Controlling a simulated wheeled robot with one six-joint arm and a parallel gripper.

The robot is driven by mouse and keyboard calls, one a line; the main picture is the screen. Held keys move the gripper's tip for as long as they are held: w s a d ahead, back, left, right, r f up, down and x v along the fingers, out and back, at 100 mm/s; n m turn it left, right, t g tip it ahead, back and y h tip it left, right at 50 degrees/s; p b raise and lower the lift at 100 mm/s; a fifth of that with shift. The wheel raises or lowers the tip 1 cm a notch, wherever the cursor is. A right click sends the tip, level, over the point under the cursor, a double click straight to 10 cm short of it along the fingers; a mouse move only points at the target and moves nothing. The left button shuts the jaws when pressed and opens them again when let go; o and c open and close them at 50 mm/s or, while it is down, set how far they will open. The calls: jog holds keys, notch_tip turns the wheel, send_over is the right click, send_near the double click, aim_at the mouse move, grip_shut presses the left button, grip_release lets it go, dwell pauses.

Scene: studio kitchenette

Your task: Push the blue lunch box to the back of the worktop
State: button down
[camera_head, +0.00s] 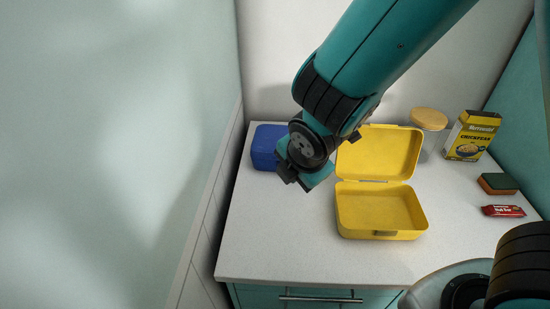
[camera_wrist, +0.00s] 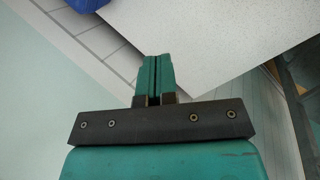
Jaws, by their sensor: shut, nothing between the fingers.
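The blue lunch box (camera_head: 267,147) is shut and sits at the back left of the worktop (camera_head: 275,240), close to the back wall. My arm hides part of its right side in the head view. In the wrist view only a small piece of the blue lunch box (camera_wrist: 88,4) shows at the top edge. My gripper (camera_wrist: 151,62) is shut and empty, with its two teal fingers together. In the head view my gripper's end is in front and to the right of the box; I cannot tell whether they touch.
An open yellow lunch box (camera_head: 382,210) stands right of my gripper. The worktop's front left is clear.

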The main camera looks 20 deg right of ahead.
jog(key=w+a+f+n+t+h, duration=0.1)
jog(key=w+f+n+t, duration=0.25)
jog(key=n, duration=0.65)
jog(key=n+p, duration=0.2)
jog(key=p, duration=0.1)
send_near(274, 162)
jog(key=f, duration=0.3)
jog(key=shift+s+f, duration=0.25)
jog(key=shift+s, duration=0.1)
jog(key=w, duration=0.1)
jog(key=w+p, duration=0.2)
jog(key=shift+w+d+f, duration=0.2)
jog(key=shift+w+d, duration=0.05)
jog(key=shift+w+f, duration=0.2)
jog(key=shift+w, duration=0.3)
jog(key=shift+w, duration=0.1)
